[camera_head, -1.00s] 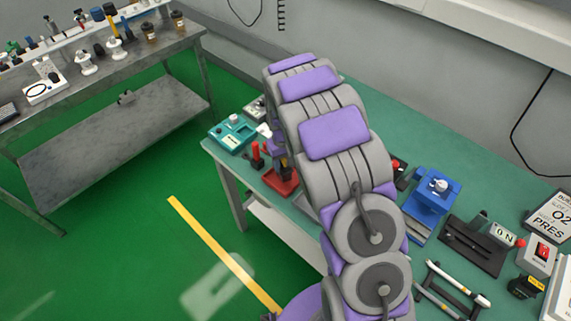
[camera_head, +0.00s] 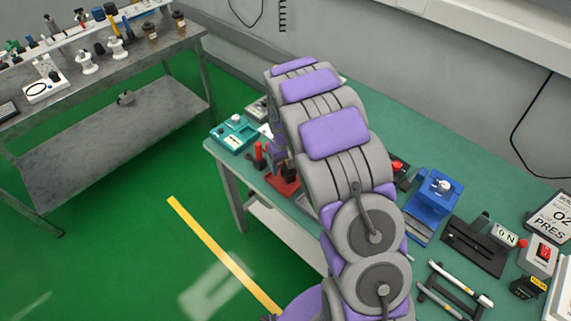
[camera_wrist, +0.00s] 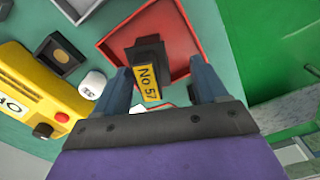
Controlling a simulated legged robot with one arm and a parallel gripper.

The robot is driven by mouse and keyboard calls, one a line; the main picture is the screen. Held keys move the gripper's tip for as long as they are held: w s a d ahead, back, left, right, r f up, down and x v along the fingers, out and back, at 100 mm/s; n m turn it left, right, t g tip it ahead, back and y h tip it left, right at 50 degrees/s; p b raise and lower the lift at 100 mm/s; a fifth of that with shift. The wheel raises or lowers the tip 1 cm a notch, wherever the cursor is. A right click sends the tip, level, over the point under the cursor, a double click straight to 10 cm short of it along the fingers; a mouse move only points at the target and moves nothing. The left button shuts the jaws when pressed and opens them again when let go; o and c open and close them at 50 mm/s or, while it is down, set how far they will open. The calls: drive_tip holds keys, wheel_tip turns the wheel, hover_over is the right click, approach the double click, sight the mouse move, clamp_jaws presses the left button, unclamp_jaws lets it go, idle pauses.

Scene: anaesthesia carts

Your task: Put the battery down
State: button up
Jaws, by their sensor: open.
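The battery (camera_wrist: 150,58), a black block with a yellow "No 57" label, is in the red tray (camera_wrist: 185,22) in the wrist view. It seems to stand on the tray floor, but its underside is hidden. My gripper (camera_wrist: 161,76) is open, with one blue-grey finger on each side of the battery. Gaps show between the battery and both fingers. In the head view the red tray (camera_head: 284,184) is on the green bench top, partly covered by my arm. I cannot make out the battery clearly there.
In the wrist view a yellow box with a red button (camera_wrist: 40,105), a black square holder (camera_wrist: 60,54) and a white cylinder (camera_wrist: 93,84) lie left of the tray. In the head view a teal device (camera_head: 235,133) and a blue device (camera_head: 433,193) stand on the bench.

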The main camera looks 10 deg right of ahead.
drive_tip(key=r, duration=0.2)
drive_tip(key=d+r, duration=0.1)
drive_tip(key=r, duration=0.1)
drive_tip(key=r+p, duration=0.1)
drive_tip(key=r, duration=0.1)
drive_tip(key=shift+d, duration=0.25)
drive_tip(key=s+r+p, duration=0.1)
drive_tip(key=s+r, duration=0.6)
drive_tip(key=r, duration=0.5)
drive_tip(key=s+r+m+g, duration=0.1)
drive_tip(key=s+r, duration=0.2)
drive_tip(key=s, duration=1.3)
drive_tip(key=s+r+m, duration=0.1)
drive_tip(key=s+r, duration=0.2)
drive_tip(key=s, duration=1.3)
drive_tip(key=shift+a+r+g, duration=0.3)
drive_tip(key=shift+a+g, duration=0.1)
drive_tip(key=shift+s, duration=0.1)
drive_tip(key=shift+c, duration=0.2)
